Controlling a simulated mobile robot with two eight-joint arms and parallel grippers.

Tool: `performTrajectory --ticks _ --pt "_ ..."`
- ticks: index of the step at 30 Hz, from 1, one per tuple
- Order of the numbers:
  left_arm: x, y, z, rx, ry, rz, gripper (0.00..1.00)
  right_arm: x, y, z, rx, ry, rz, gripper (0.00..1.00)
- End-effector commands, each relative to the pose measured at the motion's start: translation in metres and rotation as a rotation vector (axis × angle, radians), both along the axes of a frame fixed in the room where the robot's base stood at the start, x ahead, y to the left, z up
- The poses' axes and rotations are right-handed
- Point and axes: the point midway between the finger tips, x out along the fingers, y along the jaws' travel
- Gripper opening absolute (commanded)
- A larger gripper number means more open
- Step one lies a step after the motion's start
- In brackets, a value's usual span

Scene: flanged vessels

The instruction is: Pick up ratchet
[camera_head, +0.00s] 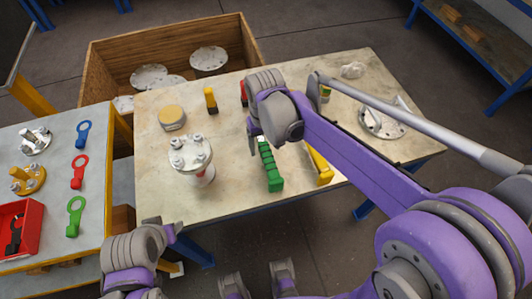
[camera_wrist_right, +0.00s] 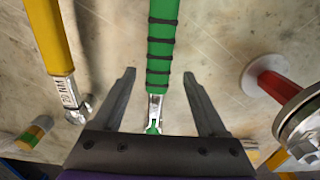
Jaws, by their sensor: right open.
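The ratchet (camera_head: 269,166) has a green handle with dark bands and lies on the stone-topped table. In the right wrist view the ratchet (camera_wrist_right: 162,50) runs lengthwise between my fingers, with its metal head near the gripper's palm. My right gripper (camera_wrist_right: 160,76) is open and empty, one finger on each side of the ratchet, with gaps to both sides. In the head view the right gripper (camera_head: 254,140) is just above the ratchet's far end, which it partly hides. My left gripper (camera_head: 170,234) is at the bottom left, away from the ratchet; its fingers cannot be made out.
A yellow-handled torque wrench (camera_head: 319,166) lies right of the ratchet. A flanged vessel (camera_head: 192,155) stands on the left, a yellow-topped tin (camera_head: 172,117) behind it. A side table (camera_head: 98,195) holds coloured wrenches and a red bin (camera_head: 18,230). A wooden crate (camera_head: 100,70) is behind.

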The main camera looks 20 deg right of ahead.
Motion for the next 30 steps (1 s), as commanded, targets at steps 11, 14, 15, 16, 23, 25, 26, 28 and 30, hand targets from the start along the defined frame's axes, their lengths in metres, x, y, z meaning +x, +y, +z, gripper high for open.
performTrajectory --ticks 11,14,15,16,23,25,26,28,30 --pt "-0.001 0.000 -0.004 0.000 0.001 0.000 0.50 -0.003 -0.002 -0.048 0.000 0.000 0.000 0.75" --pt "-0.001 0.000 -0.005 0.000 0.002 0.000 0.50 -0.003 -0.002 -0.051 0.000 0.000 0.000 0.75" --pt "-0.001 0.000 -0.004 0.000 0.001 0.000 0.50 -0.003 -0.002 -0.050 0.000 -0.001 0.000 0.75" --pt "-0.001 0.000 -0.004 0.000 0.001 0.000 0.50 -0.003 -0.002 -0.050 0.000 -0.001 0.000 0.75" --pt "-0.001 0.000 -0.004 0.000 0.001 0.000 0.50 -0.003 -0.002 -0.050 0.000 -0.001 0.000 0.52" --pt "-0.001 0.000 -0.004 0.000 0.001 0.000 0.50 -0.003 -0.002 -0.050 0.000 -0.001 0.000 0.39" --pt "-0.001 0.000 -0.004 0.000 0.001 0.000 0.50 -0.003 -0.002 -0.050 0.000 -0.001 0.000 0.34" --pt "-0.001 0.000 -0.004 0.000 0.001 0.000 0.50 -0.003 -0.002 -0.050 0.000 -0.001 0.000 0.21" --pt "-0.001 0.000 -0.004 0.000 0.001 0.000 0.50 -0.003 -0.002 -0.050 0.000 -0.001 0.000 0.08"
